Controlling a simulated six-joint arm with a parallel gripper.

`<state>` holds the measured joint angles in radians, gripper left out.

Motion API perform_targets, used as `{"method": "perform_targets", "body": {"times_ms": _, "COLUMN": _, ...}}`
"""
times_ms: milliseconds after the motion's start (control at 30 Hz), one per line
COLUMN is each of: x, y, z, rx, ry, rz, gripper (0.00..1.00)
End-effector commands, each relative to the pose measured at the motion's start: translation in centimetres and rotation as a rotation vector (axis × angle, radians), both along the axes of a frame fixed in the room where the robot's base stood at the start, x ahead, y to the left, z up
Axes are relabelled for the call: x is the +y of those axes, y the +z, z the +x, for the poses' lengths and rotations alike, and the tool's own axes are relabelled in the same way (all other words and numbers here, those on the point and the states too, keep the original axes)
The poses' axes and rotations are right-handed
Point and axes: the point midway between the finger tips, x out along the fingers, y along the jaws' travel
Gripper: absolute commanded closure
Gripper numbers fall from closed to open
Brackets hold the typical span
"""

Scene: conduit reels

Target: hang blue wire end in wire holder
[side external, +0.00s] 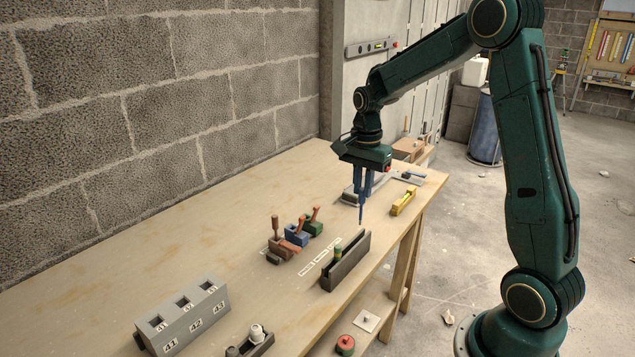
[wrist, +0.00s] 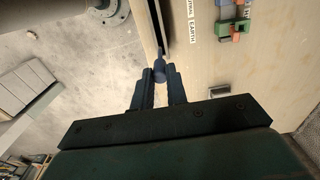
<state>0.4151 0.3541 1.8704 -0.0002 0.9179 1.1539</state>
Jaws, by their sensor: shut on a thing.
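My gripper (side external: 362,190) has its blue-grey fingers shut on a slim blue piece, taken as the blue wire end (side external: 361,213), pointing down above the bench. In the wrist view the fingertips (wrist: 160,77) close on this blue piece (wrist: 158,62). A long dark slotted trough (side external: 352,266), which may be the wire holder, stands on the bench below and in front of the gripper. A green-and-yellow piece (side external: 338,253) sits in its slot. The blue piece is apart from the trough in the side view; its tip lies near the slot's end in the wrist view.
Brown (side external: 284,248), blue (side external: 297,235) and green (side external: 313,226) blocks with levers stand left of the trough, with label strips (side external: 320,257) between. A grey block (side external: 188,318) numbered 41, 42, 43 stands nearer. A yellow tool (side external: 403,202) lies by the bench's right edge. The bench's left is clear.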

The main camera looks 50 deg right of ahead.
Motion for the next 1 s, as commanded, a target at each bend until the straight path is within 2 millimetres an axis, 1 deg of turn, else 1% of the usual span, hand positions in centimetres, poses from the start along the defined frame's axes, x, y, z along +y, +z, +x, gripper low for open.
{"method": "perform_targets", "body": {"times_ms": 267, "x": 0.0, "y": -0.3, "z": 0.0, "rx": 0.0, "ry": 0.0, "rz": 0.0, "gripper": 1.0}}
{"method": "perform_targets", "body": {"times_ms": 700, "x": 0.0, "y": -2.1, "z": 0.0, "rx": 0.001, "ry": 0.0, "rz": 0.001, "gripper": 1.0}}
{"method": "perform_targets", "body": {"times_ms": 1000, "x": 0.0, "y": -2.6, "z": 0.0, "rx": -0.001, "ry": 0.0, "rz": 0.0, "gripper": 1.0}}
